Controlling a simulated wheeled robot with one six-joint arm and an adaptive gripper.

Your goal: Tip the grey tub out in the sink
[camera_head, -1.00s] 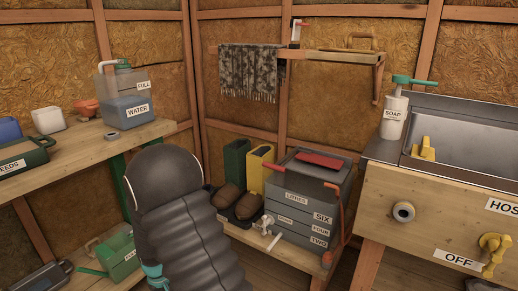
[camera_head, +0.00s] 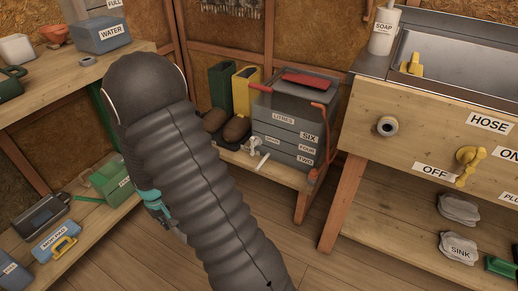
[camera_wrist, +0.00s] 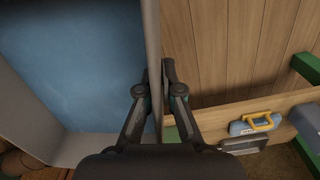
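In the wrist view, a grey tub (camera_wrist: 152,45) fills the left side, with a flat blue surface (camera_wrist: 75,65) inside its walls. My gripper (camera_wrist: 155,85) has one finger on each side of the tub's thin wall and looks shut on it. In the head view my dark arm hides the tub; only teal parts of my gripper show at the arm's lower left edge. The sink (camera_head: 450,70) is a metal basin set in a wooden stand at the upper right. A yellow item (camera_head: 412,65) shows at its left inner edge.
A soap bottle (camera_head: 384,30) stands at the sink's left corner. A grey box (camera_head: 290,130) with red handles stands on a low bench left of the sink. A blue case (camera_head: 56,246) with a yellow handle lies on the low left shelf. Open plank floor (camera_head: 295,255) lies between.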

